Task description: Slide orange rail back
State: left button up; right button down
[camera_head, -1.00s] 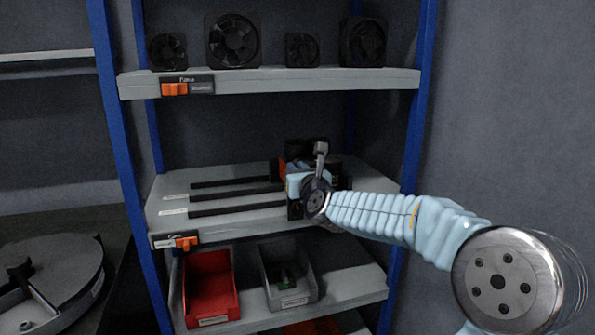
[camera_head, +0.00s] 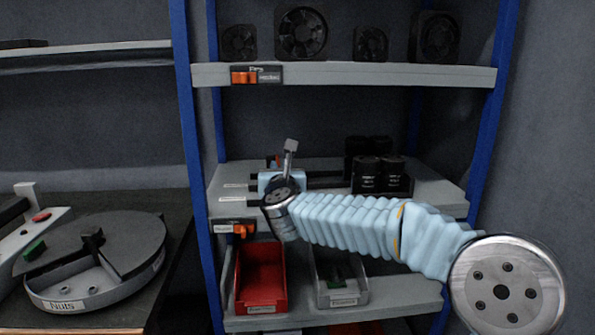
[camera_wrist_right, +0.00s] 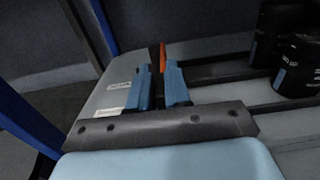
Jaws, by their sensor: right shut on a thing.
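The orange rail (camera_wrist_right: 163,57) shows as a thin upright orange edge with a dark face in the right wrist view, between my right gripper's two blue fingers. My right gripper (camera_wrist_right: 161,82) is shut on it at the left end of the dark tracks on the middle shelf. In the head view my right gripper (camera_head: 268,182) and wrist hide most of the rail. Black capacitors (camera_head: 368,174) stand on the tracks' right part, apart from the gripper. My left gripper is not in view.
The middle shelf (camera_head: 433,194) has black tracks (camera_wrist_right: 226,69) running across it. Fans (camera_head: 301,34) stand on the shelf above. A red bin (camera_head: 261,282) and a grey bin (camera_head: 340,285) sit below. A blue post (camera_head: 188,130) rises close left of the gripper.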

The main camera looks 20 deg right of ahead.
jog(key=shift+a, duration=0.2)
jog(key=c, duration=1.2)
grip_release()
jog(key=shift+o, duration=0.2)
jog(key=shift+s+a, duration=0.1)
jog(key=shift+s, duration=0.2)
jog(key=b+v, duration=0.3)
jog(key=v, duration=1)
